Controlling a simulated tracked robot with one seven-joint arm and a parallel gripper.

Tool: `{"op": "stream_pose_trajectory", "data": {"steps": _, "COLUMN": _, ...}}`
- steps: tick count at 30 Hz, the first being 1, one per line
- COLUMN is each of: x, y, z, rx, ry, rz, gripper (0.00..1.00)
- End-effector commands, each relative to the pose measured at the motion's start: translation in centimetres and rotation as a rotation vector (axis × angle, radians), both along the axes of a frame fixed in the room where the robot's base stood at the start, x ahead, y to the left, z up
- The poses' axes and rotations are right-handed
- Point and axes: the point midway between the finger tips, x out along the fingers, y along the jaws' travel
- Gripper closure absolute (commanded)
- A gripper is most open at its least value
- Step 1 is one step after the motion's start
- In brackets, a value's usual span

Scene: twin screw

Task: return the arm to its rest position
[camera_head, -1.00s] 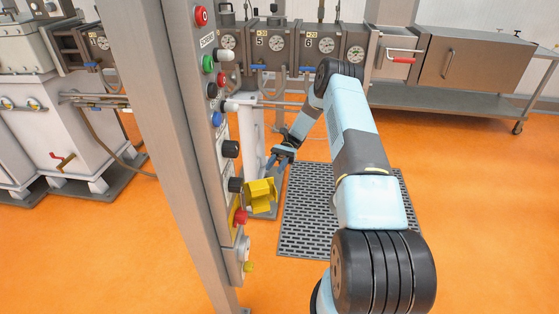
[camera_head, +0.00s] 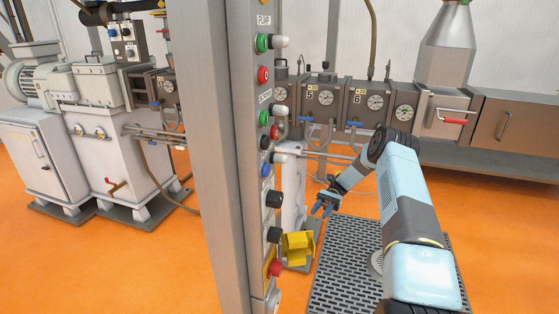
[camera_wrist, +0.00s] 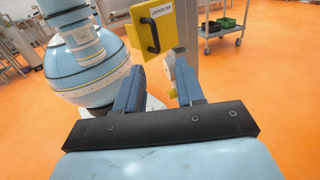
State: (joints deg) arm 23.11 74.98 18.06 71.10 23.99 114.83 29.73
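My arm (camera_head: 407,200) is light blue with dark joints and reaches forward, bent down at the elbow. My gripper (camera_head: 323,208) hangs in free air right of the control panel post, just above and right of the yellow lockout cover (camera_head: 298,247). In the wrist view my gripper (camera_wrist: 160,88) has its two blue-grey fingers apart with nothing between them. The yellow cover, with a black handle and a label that seems to read "LOCKED OUT", shows beyond the fingers in the wrist view (camera_wrist: 145,33). The arm's base is outside the head view.
The grey post (camera_head: 215,150) with its column of buttons (camera_head: 264,116) stands close left of my gripper. A barrel machine with gauges (camera_head: 340,100) runs behind. A dark grating (camera_head: 345,265) lies on the orange floor. A trolley (camera_wrist: 222,28) stands in the wrist view.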

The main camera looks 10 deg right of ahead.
Motion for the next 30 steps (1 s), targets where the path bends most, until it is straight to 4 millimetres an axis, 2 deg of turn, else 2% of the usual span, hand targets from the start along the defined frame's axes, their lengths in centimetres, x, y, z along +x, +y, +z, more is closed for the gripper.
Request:
{"op": "stream_pose_trajectory", "data": {"steps": 5, "x": 0.1, "y": 0.6, "z": 3.4, "rx": -0.049, "ry": -0.073, "rz": 0.021, "gripper": 0.62}}
{"op": "stream_pose_trajectory", "data": {"steps": 14, "x": -0.8, "y": 2.1, "z": 11.1, "rx": -0.166, "ry": -0.26, "rz": 0.071, "gripper": 0.62}}
{"op": "stream_pose_trajectory", "data": {"steps": 23, "x": -3.0, "y": 3.5, "z": 18.2, "rx": -0.272, "ry": -0.454, "rz": 0.123, "gripper": 0.62}}
{"op": "stream_pose_trajectory", "data": {"steps": 30, "x": -5.5, "y": 4.4, "z": 23.4, "rx": -0.349, "ry": -0.613, "rz": 0.164, "gripper": 0.62}}
